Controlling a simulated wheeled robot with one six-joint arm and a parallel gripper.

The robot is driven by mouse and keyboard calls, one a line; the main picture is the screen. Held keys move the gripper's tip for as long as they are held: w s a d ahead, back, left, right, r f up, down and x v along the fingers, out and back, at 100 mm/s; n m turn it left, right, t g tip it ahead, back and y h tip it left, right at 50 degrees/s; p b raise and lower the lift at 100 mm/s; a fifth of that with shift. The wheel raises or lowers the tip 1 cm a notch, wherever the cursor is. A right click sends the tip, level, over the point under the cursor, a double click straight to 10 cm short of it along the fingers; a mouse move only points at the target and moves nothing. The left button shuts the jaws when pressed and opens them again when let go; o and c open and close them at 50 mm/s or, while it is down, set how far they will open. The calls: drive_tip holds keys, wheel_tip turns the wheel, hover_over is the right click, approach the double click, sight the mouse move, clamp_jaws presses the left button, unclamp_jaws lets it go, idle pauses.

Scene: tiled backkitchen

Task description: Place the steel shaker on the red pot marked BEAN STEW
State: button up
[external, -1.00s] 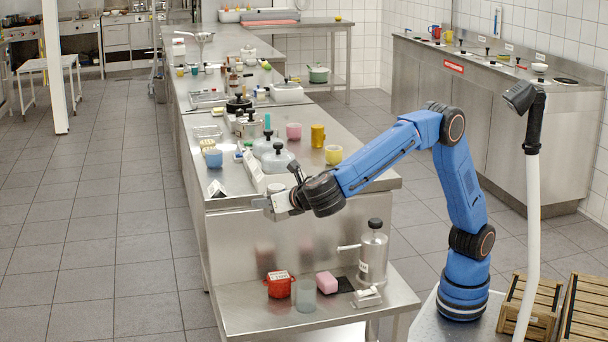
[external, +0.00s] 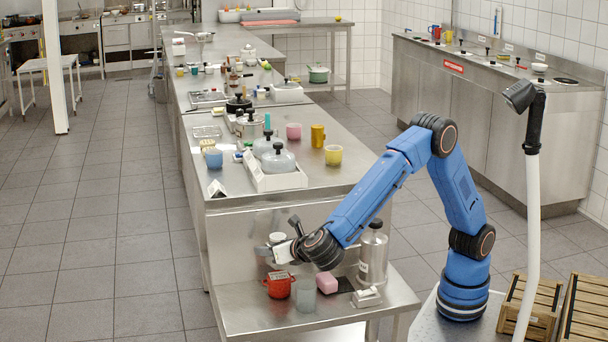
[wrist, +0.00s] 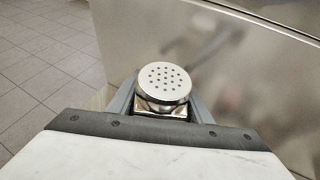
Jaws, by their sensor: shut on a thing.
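The steel shaker (wrist: 164,84) has a round, perforated top and sits between the fingers of my gripper (external: 278,246). My gripper is shut on it. In the external view the shaker's pale top (external: 277,238) shows at the gripper's end. The red pot (external: 279,285) with a white-lettered lid stands on the low steel shelf, below the gripper. The shaker is close above the pot in the picture; I cannot tell the exact gap. The pot does not show in the wrist view, and its lettering is too small to read.
A grey translucent cup (external: 304,295) stands right beside the pot. A pink block (external: 327,283), a steel canister (external: 373,257) with a black knob and a small white device (external: 367,297) are further right. The higher counter (external: 345,172) rises behind. The shelf's front is bare.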

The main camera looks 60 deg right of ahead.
drive_tip(key=shift+f, duration=1.8)
drive_tip(key=shift+f, duration=0.15)
drive_tip(key=o, duration=1.2)
drive_tip(key=shift+c, duration=0.2)
drive_tip(key=v, duration=1.2)
